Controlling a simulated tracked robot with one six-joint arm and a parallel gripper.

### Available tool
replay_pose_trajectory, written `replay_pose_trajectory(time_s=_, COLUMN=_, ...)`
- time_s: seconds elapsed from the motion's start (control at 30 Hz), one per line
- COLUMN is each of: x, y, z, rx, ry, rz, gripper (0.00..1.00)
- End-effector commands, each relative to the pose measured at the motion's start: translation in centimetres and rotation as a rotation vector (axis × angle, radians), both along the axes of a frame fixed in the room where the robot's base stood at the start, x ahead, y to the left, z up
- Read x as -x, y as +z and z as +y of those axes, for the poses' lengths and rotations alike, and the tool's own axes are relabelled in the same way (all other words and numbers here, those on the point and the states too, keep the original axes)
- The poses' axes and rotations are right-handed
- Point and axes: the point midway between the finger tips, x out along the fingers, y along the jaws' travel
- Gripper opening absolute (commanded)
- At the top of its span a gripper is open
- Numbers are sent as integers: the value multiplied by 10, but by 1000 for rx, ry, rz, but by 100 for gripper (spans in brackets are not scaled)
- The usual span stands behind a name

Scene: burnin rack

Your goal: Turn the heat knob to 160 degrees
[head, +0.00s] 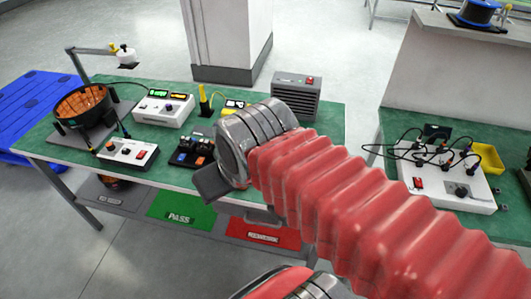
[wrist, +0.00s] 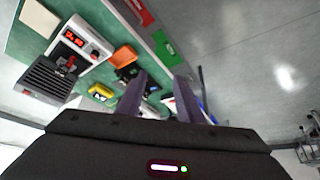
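A white box (wrist: 80,43) with a lit red display and a red switch stands on the green bench in the wrist view. Its small controls are too blurred for me to read a heat knob or its setting. In the head view a white control box (head: 128,152) with small knobs and a red switch sits at the bench's front left; no dial marks are readable. My gripper (wrist: 160,76) is open and empty, its two dark fingers apart above the bench's front edge. In the head view my arm covers the bench's right part, and the fingers are not clearly seen.
A dark round pan (head: 82,104), a white meter box (head: 163,109), a black fixture (head: 194,151) and a grey vented box (head: 297,97) crowd the green bench (head: 215,95). Green (head: 182,211) and red (head: 262,232) panels lie below. A second bench stands right.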

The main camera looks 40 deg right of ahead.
Motion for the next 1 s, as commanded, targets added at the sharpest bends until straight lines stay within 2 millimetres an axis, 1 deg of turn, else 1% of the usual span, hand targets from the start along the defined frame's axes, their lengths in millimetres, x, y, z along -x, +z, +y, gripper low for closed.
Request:
replay_pose_trajectory(time_s=0.03, x=0, y=0, z=0, rx=0, ry=1, rz=1, gripper=38)
replay_pose_trajectory(time_s=0.1, x=-2, y=1, z=-1, rx=6, ry=6, rz=4, gripper=42)
replay_pose_trajectory(time_s=0.2, x=-8, y=3, z=-5, rx=21, ry=24, rz=17, gripper=43)
replay_pose_trajectory(time_s=0.23, x=-10, y=3, z=-9, rx=28, ry=33, rz=22, gripper=43)
replay_pose_trajectory(time_s=0.37, x=-25, y=6, z=-22, rx=68, ry=84, rz=56, gripper=43)
replay_pose_trajectory(time_s=0.47, x=-40, y=8, z=-33, rx=105, ry=138, rz=89, gripper=43)
replay_pose_trajectory(time_s=0.77, x=-86, y=5, z=-73, rx=197, ry=317, rz=194, gripper=43)
replay_pose_trajectory(time_s=1.0, x=-121, y=-8, z=-112, rx=244, ry=468, rz=274, gripper=43)
